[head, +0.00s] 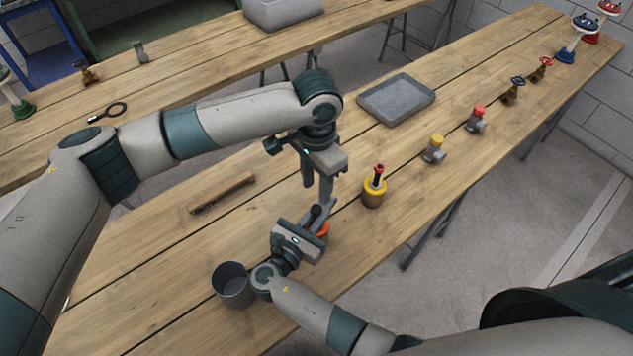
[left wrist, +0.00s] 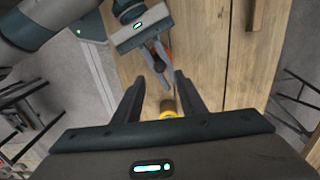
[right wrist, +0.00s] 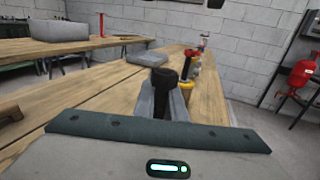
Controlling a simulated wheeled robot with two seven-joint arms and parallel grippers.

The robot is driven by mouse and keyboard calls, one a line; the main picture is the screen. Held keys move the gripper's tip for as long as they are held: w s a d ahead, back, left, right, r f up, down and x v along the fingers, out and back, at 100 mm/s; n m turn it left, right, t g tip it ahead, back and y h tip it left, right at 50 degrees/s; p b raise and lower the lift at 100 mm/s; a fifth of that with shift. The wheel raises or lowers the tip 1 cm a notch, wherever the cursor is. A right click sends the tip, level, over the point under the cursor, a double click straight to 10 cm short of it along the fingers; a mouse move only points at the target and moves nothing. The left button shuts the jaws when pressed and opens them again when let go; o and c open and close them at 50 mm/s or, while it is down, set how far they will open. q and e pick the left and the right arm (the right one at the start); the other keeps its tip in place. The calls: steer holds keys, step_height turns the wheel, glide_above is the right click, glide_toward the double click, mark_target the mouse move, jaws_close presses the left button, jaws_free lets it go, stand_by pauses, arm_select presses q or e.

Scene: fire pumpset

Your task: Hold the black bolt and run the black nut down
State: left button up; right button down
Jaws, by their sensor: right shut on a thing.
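A black bolt (head: 315,212) stands in the fingers of my right gripper (head: 318,218), beside an orange base (head: 323,231) that is partly hidden. In the right wrist view the bolt (right wrist: 164,84) is upright between the closed fingers, with a wider dark top. I cannot tell whether that top is the black nut. My left gripper (head: 320,195) points down a little above and behind the right gripper. In the left wrist view its fingers (left wrist: 158,90) are apart with nothing held between them.
A yellow pot (head: 374,194) with a red-and-black piece stands just right of my grippers. A grey cup (head: 232,284) stands near the right wrist. A wooden bar (head: 222,193), grey tray (head: 396,99) and several valves (head: 434,150) share the table.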

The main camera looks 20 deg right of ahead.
mark_target(317, 208)
arm_select(q)
steer(key=shift+f, duration=3.75)
jaws_close()
steer(key=shift+o, duration=0.7)
jaws_free()
steer(key=shift+r, duration=0.1)
step_height(317, 208, up, 12)
